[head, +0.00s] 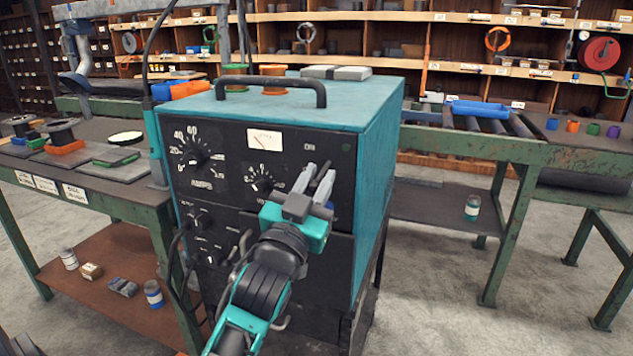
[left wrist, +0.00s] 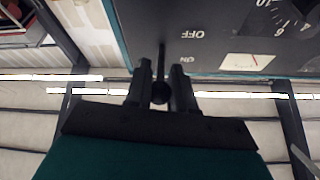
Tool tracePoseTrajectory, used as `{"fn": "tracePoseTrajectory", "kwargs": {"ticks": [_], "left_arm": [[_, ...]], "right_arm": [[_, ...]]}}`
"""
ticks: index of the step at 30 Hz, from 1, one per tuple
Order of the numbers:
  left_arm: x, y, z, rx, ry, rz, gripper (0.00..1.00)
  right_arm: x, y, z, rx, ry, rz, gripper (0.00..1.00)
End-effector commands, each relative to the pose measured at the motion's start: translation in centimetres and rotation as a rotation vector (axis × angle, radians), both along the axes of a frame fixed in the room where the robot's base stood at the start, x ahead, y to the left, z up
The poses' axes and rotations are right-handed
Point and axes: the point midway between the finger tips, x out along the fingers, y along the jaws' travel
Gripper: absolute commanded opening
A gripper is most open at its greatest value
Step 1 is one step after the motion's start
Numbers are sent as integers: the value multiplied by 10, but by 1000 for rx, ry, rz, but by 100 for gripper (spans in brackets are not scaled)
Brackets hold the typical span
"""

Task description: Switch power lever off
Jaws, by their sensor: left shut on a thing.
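The teal power unit (head: 375,130) has a black front panel with dials and a small meter (head: 264,140). My left gripper (head: 318,178) is at the panel's upper right, just below the ON label, and hides most of the power lever in the head view. In the left wrist view the dark lever (left wrist: 160,92) with a rounded end stands between the two fingers of my left gripper (left wrist: 162,75), which are shut on it. The ON and OFF labels show beside it there; the lever's exact setting is hard to tell. My right gripper is not in view.
A green workbench (head: 110,190) with spools and tools stands at the left. A roller table (head: 470,145) stands behind at the right.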

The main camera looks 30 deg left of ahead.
Motion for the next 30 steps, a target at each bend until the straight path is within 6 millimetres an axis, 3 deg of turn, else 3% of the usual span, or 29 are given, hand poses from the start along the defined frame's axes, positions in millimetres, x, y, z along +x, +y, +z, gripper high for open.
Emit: {"fn": "tracePoseTrajectory", "kwargs": {"ticks": [8,21,30], "left_arm": [[0,0,-1,1,-7,0,0],[5,1,-18,49,-206,1,0],[5,2,-15,63,-265,1,0]], "right_arm": [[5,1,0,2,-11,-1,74],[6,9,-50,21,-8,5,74],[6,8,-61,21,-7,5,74]]}}
